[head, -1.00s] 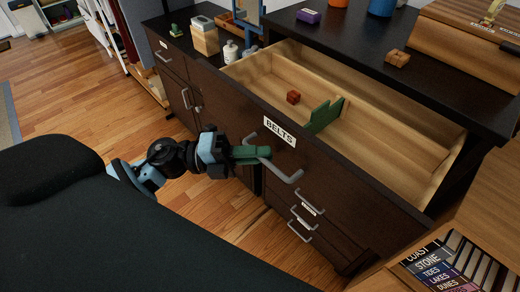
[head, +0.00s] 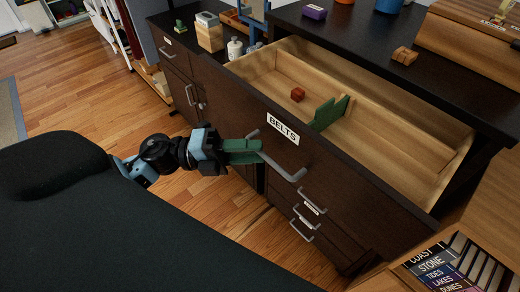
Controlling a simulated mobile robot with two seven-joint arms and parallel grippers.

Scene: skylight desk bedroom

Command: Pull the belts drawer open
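The belts drawer (head: 330,182) is pulled well out of the dark dresser, with its light wood interior showing. Its dark front carries a white BELTS label (head: 283,131) and a grey bar handle (head: 282,166). My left gripper (head: 261,152) is at the left part of this handle. Its green fingers are spread apart, with their tips at or just short of the bar; contact is hard to tell. My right gripper is not in view.
Inside the drawer are a small red-brown block (head: 298,95) and a green upright piece (head: 323,115). Smaller drawers with handles (head: 306,215) lie below. Small items, including a white bottle (head: 234,48), stand on the left top. Books (head: 435,265) lie at lower right.

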